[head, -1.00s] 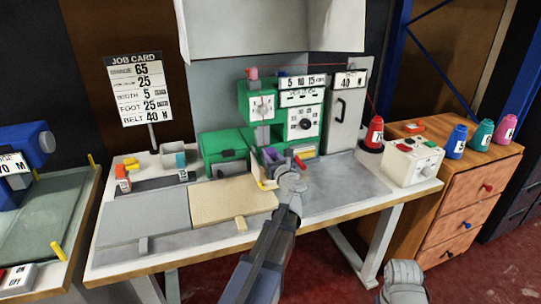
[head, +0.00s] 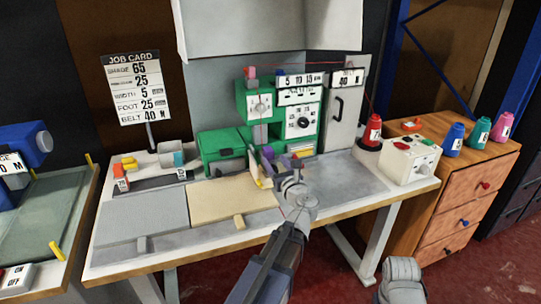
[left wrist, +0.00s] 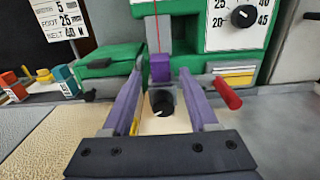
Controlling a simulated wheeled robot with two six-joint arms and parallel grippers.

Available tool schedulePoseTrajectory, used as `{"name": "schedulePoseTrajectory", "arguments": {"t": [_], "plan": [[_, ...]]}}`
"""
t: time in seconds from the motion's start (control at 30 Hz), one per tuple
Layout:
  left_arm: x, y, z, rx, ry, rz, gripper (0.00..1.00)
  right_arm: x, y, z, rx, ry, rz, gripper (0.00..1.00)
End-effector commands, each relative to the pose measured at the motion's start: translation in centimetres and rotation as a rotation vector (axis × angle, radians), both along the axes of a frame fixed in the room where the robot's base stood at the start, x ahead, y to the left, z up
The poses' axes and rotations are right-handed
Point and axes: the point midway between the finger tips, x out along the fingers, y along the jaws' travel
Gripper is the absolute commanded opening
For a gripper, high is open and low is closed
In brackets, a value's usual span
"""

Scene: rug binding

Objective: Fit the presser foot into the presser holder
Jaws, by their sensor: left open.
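My left gripper (head: 270,163) is open in front of the green sewing machine (head: 256,100). In the left wrist view, its two purple-grey fingers (left wrist: 161,78) stand apart. Between their tips, a small purple block (left wrist: 160,68) sits upright under the machine head, below the red thread. It seems to be at the presser holder; I cannot tell whether it is the presser foot or how it is seated. A black round knob (left wrist: 162,103) shows below it. An orange-red block (head: 121,178) and a teal block (head: 180,166) stand in a dark rack at the left. My right gripper is out of view.
A red-handled lever (left wrist: 228,92) is close to the right finger. A job card (head: 135,90) stands at the back left. A beige mat (head: 225,197) lies before the machine. A white control box (head: 410,160) and red spool (head: 372,133) are at right.

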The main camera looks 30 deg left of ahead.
Motion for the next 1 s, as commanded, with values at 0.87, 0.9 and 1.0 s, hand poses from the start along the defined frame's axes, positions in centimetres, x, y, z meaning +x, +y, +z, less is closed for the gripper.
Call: {"name": "schedulePoseTrajectory", "arguments": {"t": [0.87, 0.9, 1.0], "plan": [[-3.2, -3.9, 0.0, 0.0, 0.0, 0.0, 0.6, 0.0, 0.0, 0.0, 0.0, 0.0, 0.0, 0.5], [-3.2, -3.9, 0.0, 0.0, 0.0, 0.0, 0.6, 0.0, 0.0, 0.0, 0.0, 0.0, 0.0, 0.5], [-2.9, -4.1, 0.2, 0.02, 0.01, -0.02, 0.6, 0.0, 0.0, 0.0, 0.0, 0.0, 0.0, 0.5]]}}
